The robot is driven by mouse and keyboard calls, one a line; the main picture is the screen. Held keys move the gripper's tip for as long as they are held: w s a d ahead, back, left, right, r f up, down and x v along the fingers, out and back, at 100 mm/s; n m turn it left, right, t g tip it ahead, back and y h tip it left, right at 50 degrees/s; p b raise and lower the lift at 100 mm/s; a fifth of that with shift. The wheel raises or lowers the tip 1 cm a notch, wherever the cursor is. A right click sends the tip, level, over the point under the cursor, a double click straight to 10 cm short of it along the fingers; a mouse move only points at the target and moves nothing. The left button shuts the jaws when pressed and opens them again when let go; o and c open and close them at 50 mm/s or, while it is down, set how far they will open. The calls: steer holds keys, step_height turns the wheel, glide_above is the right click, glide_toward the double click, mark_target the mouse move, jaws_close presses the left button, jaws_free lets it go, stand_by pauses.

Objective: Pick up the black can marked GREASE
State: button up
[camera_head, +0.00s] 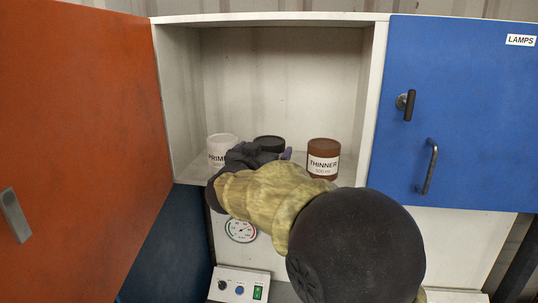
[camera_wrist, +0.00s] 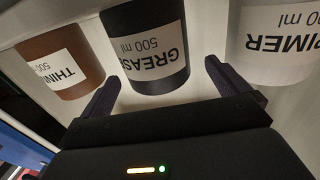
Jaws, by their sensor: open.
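The black can marked GREASE (camera_wrist: 146,48) shows upside down in the wrist view, straight ahead of my gripper (camera_wrist: 160,82). My gripper is open and empty, with one finger toward each side of the can and the can a little beyond the fingertips. In the head view only the top of the black can (camera_head: 271,144) shows, standing on the cabinet shelf between two other cans. My arm and gripper (camera_head: 262,158) hide the rest of it there.
A white PRIMER can (camera_head: 221,146) stands to the left and a brown THINNER can (camera_head: 323,158) to the right. The cabinet (camera_head: 280,70) has an open orange door (camera_head: 85,110) at left and a closed blue LAMPS door (camera_head: 460,100) at right. A gauge (camera_head: 241,229) sits below the shelf.

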steer(key=p+x, duration=0.1)
steer(key=x, duration=0.3)
steer(key=shift+d, duration=0.1)
steer(key=shift+s, duration=0.1)
steer(key=shift+c, duration=0.2)
steer(key=c, duration=1.4)
